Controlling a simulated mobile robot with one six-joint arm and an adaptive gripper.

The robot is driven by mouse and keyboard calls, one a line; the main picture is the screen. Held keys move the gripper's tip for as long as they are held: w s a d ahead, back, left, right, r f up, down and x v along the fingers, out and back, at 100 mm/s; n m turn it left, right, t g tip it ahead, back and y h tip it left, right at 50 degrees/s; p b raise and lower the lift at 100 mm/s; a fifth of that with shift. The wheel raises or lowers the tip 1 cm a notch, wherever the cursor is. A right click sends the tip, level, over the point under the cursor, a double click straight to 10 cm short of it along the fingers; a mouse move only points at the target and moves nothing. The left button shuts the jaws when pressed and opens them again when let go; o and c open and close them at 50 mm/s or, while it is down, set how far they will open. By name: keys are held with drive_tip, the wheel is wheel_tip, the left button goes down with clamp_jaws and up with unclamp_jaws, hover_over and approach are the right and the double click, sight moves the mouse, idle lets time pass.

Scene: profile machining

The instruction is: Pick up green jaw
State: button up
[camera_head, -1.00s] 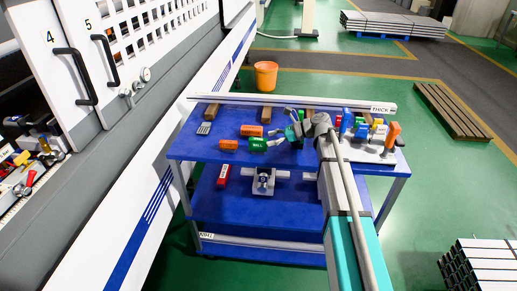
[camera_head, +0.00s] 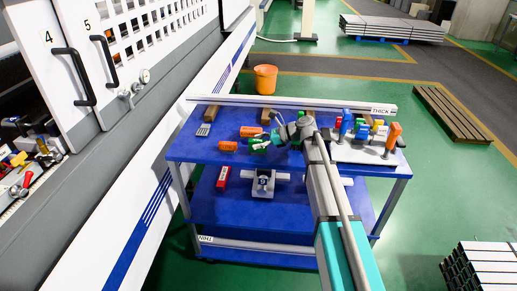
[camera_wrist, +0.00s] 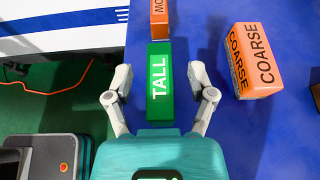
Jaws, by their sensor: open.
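The green jaw, a block marked "TALL" (camera_wrist: 160,80), lies on the blue table top in the wrist view. In the head view the green jaw (camera_head: 258,147) is partly covered by my gripper (camera_head: 267,131). In the wrist view my gripper (camera_wrist: 160,74) is open, with one finger on each side of the green jaw. Gaps show between the fingers and the block, and nothing is held. My gripper's height above the table is hard to tell.
An orange block marked "COARSE" (camera_wrist: 255,60) lies right of the fingers. Another orange block (camera_wrist: 159,18) sits just beyond the green jaw. A grey plate with coloured tools (camera_head: 362,151) stands at the table's right. A long white profile (camera_head: 290,102) lies along the back.

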drive_tip(key=shift+a+f, duration=0.2)
drive_tip(key=shift+a, duration=0.35)
clamp_jaws()
idle(0.4)
